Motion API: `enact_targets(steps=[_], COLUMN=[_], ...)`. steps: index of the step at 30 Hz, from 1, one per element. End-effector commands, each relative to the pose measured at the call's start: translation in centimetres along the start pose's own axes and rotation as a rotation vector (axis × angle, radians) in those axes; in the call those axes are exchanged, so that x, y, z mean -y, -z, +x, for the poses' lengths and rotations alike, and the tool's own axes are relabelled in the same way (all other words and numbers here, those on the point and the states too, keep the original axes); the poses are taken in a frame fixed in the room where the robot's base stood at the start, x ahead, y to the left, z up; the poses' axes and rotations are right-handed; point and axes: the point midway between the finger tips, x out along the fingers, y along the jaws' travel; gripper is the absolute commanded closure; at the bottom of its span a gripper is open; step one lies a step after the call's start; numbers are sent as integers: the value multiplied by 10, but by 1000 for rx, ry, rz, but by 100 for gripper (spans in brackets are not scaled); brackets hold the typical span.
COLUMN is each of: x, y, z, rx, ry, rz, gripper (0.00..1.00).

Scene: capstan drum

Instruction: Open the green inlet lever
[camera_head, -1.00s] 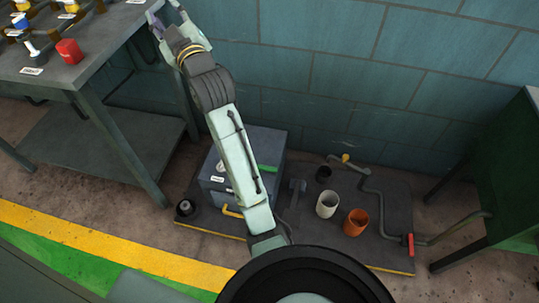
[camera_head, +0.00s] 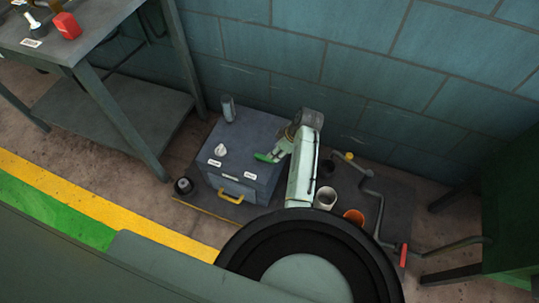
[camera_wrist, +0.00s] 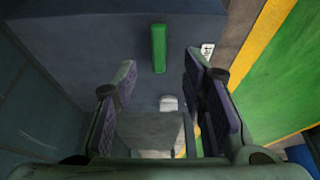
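The green inlet lever (camera_head: 266,157) is a short bar on top of the dark grey-blue box (camera_head: 239,143) by the wall. In the head view, my folded arm end covers the area just right of it, and my fingertips do not show clearly. In the wrist view, the green lever (camera_wrist: 159,48) lies ahead on the box top, beyond my gripper (camera_wrist: 165,95). My two purple-padded fingers are apart, with nothing held between them. The lever is not touched in the wrist view.
A pale knob (camera_head: 220,149) and a grey upright piece (camera_head: 228,108) stand on the box. A yellow handle (camera_head: 231,196) is on its front. White (camera_head: 325,197) and orange (camera_head: 354,216) cups stand to the right. A workbench (camera_head: 96,58) is at left, the wall (camera_head: 350,60) behind.

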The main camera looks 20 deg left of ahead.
Motion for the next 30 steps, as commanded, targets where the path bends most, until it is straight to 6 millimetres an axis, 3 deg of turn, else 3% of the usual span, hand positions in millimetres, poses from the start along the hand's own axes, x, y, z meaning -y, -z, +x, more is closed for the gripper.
enact_targets(steps=[6, 12, 24, 30], x=[0, -1, -1, -1], y=[1, 1, 1, 1], z=[43, 70, 80, 79], rx=[1, 0, 0, 0], ry=[2, -1, -4, -3], rz=[0, 0, 0, 0], gripper=[62, 62, 62, 74])
